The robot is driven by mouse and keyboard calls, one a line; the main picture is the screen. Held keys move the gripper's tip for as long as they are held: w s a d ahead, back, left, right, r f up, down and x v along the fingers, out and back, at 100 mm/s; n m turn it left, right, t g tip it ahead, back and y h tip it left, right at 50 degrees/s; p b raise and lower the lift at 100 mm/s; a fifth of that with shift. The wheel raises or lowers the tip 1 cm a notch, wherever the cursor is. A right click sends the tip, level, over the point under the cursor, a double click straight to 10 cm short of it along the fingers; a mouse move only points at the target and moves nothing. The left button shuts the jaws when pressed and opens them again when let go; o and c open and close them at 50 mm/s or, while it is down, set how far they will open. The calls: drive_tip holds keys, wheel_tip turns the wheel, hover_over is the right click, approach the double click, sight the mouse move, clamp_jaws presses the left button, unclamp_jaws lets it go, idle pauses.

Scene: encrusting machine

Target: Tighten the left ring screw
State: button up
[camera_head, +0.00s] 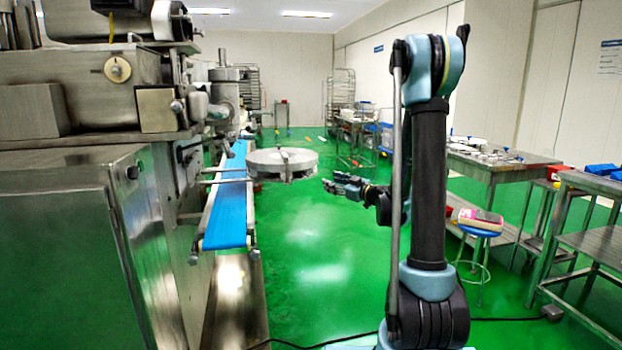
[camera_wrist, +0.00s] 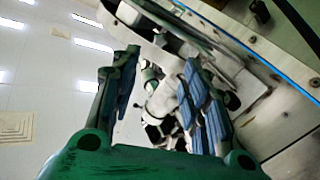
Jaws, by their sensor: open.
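My gripper (camera_head: 342,187) reaches left across the aisle in the head view, a short way right of and below a round metal disc (camera_head: 283,158) on the machine. In the wrist view my gripper (camera_wrist: 160,82) has its two blue-padded fingers well apart, with nothing clearly held. Pale metal parts (camera_wrist: 162,105) with dark openings show between and beyond the fingers. I cannot single out the left ring screw among them; the head view is too small to show it.
The steel encrusting machine (camera_head: 80,240) fills the left side, with a blue conveyor belt (camera_head: 228,205) along it. A steel table (camera_head: 490,168) and a blue stool (camera_head: 478,231) stand on the right. Green floor (camera_head: 315,255) lies open in the middle.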

sight(309, 174)
drive_tip(key=x, duration=1.3)
drive_tip(key=shift+w+a, duration=0.15)
clamp_jaws()
drive_tip(key=shift+a, duration=0.15)
